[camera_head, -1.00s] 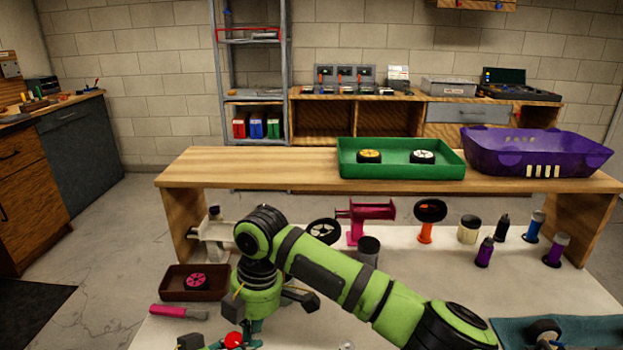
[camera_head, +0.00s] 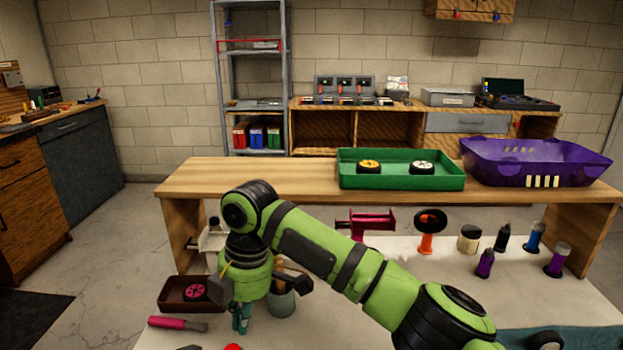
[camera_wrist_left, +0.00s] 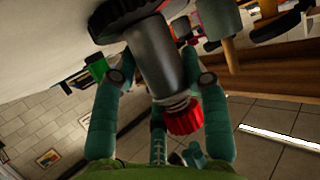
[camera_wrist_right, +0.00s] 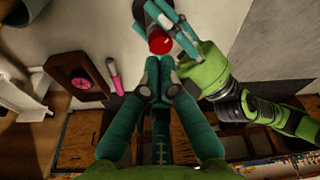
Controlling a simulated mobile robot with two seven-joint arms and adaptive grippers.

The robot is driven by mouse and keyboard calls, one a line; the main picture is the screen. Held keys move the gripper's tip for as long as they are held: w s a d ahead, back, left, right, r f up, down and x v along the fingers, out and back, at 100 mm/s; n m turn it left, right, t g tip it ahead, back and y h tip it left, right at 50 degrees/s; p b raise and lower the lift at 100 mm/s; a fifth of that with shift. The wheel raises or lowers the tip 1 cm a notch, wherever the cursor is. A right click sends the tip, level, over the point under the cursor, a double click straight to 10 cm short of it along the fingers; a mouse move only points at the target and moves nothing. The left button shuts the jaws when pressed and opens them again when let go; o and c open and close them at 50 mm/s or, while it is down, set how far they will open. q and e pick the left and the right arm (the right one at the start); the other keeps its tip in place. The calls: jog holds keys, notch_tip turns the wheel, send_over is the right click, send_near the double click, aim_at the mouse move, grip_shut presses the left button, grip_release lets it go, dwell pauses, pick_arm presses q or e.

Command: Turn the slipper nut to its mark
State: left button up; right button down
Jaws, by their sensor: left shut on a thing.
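In the left wrist view, my left gripper (camera_wrist_left: 162,85) is shut on a grey cylinder (camera_wrist_left: 155,55). A red ribbed nut (camera_wrist_left: 184,119) sits on the cylinder's end nearer the camera; a black round part (camera_wrist_left: 115,18) is at its other end. The red nut also shows in the right wrist view (camera_wrist_right: 160,42) and at the bottom edge of the head view (camera_head: 233,347). My right gripper (camera_wrist_right: 156,64) has its fingertips together, close to the nut and apart from it. In the head view, my right gripper (camera_head: 241,325) points down just above the nut. Any mark is too small to see.
A brown tray (camera_head: 168,304) with a pink wheel and a pink-handled tool (camera_head: 172,323) lie left of my right gripper. A grey cup (camera_head: 282,302) stands just right of it. Several bottles and stands are farther right. A green tray (camera_head: 400,181) and purple basket (camera_head: 535,165) are on the raised shelf.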

pick_arm(q)
jog(key=shift+f, duration=0.1)
pick_arm(e)
notch_tip(320, 180, down, 6)
jog(key=w, duration=0.2)
jog(key=shift+a, duration=0.2)
jog(key=shift+s+a+f, duration=0.15)
jog(key=shift+s+a, duration=0.15)
jog(key=shift+s, duration=0.15)
dwell(1.1)
